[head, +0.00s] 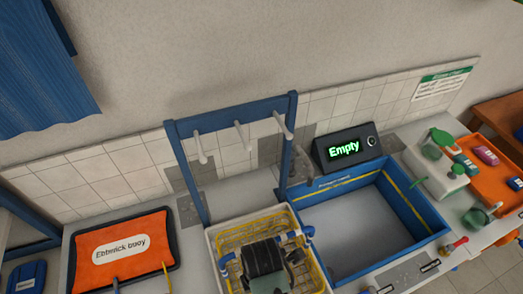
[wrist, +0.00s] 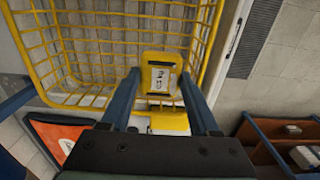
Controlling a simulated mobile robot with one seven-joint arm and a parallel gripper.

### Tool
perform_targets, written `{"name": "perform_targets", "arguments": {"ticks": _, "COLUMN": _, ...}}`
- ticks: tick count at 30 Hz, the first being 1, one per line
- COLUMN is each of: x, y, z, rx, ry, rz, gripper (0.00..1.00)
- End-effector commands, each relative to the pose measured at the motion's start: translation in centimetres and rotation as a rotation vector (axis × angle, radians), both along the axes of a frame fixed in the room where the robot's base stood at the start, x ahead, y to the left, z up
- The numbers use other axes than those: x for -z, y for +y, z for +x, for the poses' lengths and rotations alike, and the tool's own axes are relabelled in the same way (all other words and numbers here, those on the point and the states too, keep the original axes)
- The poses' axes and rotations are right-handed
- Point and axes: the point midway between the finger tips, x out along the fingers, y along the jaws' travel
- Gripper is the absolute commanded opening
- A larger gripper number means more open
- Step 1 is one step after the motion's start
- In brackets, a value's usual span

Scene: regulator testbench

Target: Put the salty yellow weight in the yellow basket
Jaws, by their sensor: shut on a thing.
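The yellow wire basket (head: 232,237) stands below the blue peg frame in the head view. Its mesh (wrist: 95,20) fills the top of the wrist view. My gripper (head: 265,262) is over the basket, and its black body hides much of the inside. The label is too small to read. I cannot tell whether the block touches the basket.
A blue-walled bin (head: 408,240) stands right of the basket, with a display (head: 346,150) reading "Empty" behind it. An orange tray (head: 122,255) lies left. The blue frame (head: 187,170) with pegs rises close behind the basket. Several small items sit far right.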

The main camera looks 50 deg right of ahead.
Motion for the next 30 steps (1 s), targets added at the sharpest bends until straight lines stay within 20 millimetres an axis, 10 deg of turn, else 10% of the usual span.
{"name": "perform_targets", "arguments": {"ticks": 15, "x": 5.7, "y": 0.0, "z": 0.0, "rx": 0.000, "ry": 0.000, "rz": 0.000, "gripper": 0.00}}
{"name": "perform_targets", "arguments": {"ticks": 29, "x": 6.5, "y": 0.0, "z": 0.1, "rx": 0.000, "ry": -0.002, "rz": -0.001, "gripper": 0.00}}
{"name": "perform_targets", "arguments": {"ticks": 30, "x": 6.5, "y": 0.0, "z": 0.0, "rx": 0.000, "ry": 0.000, "rz": 0.000, "gripper": 0.69}}
